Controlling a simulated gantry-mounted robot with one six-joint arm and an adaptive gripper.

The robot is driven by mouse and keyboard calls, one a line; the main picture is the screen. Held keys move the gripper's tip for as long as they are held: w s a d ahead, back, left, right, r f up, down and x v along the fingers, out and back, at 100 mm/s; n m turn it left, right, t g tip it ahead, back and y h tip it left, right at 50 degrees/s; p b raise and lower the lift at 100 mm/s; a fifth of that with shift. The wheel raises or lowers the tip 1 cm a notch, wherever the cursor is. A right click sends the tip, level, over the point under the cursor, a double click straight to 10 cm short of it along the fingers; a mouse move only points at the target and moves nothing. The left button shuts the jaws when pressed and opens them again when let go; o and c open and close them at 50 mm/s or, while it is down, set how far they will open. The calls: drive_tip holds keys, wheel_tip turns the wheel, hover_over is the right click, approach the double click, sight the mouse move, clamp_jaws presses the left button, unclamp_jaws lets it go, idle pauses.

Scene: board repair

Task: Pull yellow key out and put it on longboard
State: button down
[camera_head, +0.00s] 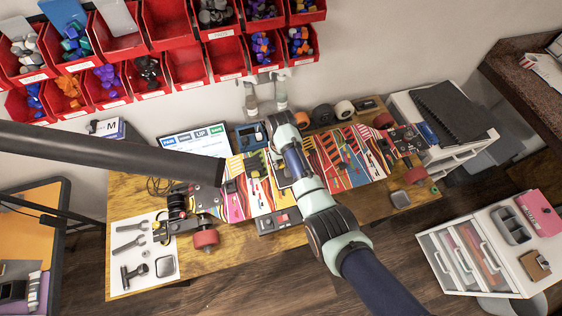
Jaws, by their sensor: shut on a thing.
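The longboard (355,176) lies across the wooden workbench, with a brightly striped, multicoloured deck. My arm (315,197) reaches in from the lower right and crosses over the middle of the board. Its far joint (281,122) is above the board's back edge. My gripper's fingers are hidden behind or below the arm, so what they hold does not show. Several small dark and coloured pieces are on the deck on both sides of my arm. I cannot make out the yellow key among them.
Red bins (184,62) of small parts hang on the wall behind. A white mat (127,256) with wrenches lies at the bench's left end, and loose wheels (322,114) stand behind the board. A dark tube (100,152) crosses the left side. A white drawer unit (490,245) stands right.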

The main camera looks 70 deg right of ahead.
drive_tip(key=shift+f, duration=0.4)
drive_tip(key=c, duration=0.9)
unclamp_jaws()
wheel_tip(320, 180, up, 12)
drive_tip(key=shift+r, duration=0.1)
